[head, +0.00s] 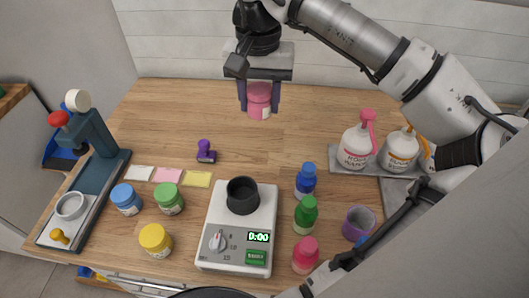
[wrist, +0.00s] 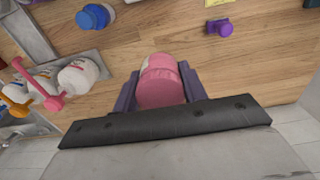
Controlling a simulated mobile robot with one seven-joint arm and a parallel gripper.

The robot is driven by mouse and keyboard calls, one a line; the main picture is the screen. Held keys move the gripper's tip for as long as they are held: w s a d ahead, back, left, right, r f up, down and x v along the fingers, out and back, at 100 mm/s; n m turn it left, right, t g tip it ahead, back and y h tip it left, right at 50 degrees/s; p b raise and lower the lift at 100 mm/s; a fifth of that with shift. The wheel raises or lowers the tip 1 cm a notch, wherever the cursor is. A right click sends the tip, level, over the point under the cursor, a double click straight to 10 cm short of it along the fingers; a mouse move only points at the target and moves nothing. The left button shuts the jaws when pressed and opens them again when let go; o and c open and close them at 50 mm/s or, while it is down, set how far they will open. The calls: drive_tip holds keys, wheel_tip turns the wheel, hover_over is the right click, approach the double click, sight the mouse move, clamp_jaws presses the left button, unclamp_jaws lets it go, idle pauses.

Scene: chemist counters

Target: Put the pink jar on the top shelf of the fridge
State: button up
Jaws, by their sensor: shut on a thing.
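The pink jar (head: 259,101) has a pink lid and a pale label. My gripper (head: 259,97) is shut on it and holds it upright, seemingly above the far part of the wooden counter in the head view. In the wrist view the pink jar (wrist: 161,82) sits between the two purple fingers of my gripper (wrist: 160,88). The fridge and its top shelf cannot be made out in either view.
A scale (head: 238,228) with a dark cup stands at the front middle. Blue, green and yellow jars (head: 155,240) are left of it, several bottles (head: 305,215) right. Wash bottles (head: 357,145) stand on a tray at right. The counter's back middle is mostly clear.

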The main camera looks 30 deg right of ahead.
sight(261, 163)
wheel_tip(261, 163, down, 15)
drive_tip(key=p, duration=0.2)
drive_tip(key=shift+f+p, duration=0.15)
drive_tip(key=shift+p, duration=0.2)
drive_tip(key=shift+f, duration=0.2)
drive_tip(key=o, duration=1)
drive_tip(key=shift+c, duration=0.2)
drive_tip(key=shift+r, duration=0.1)
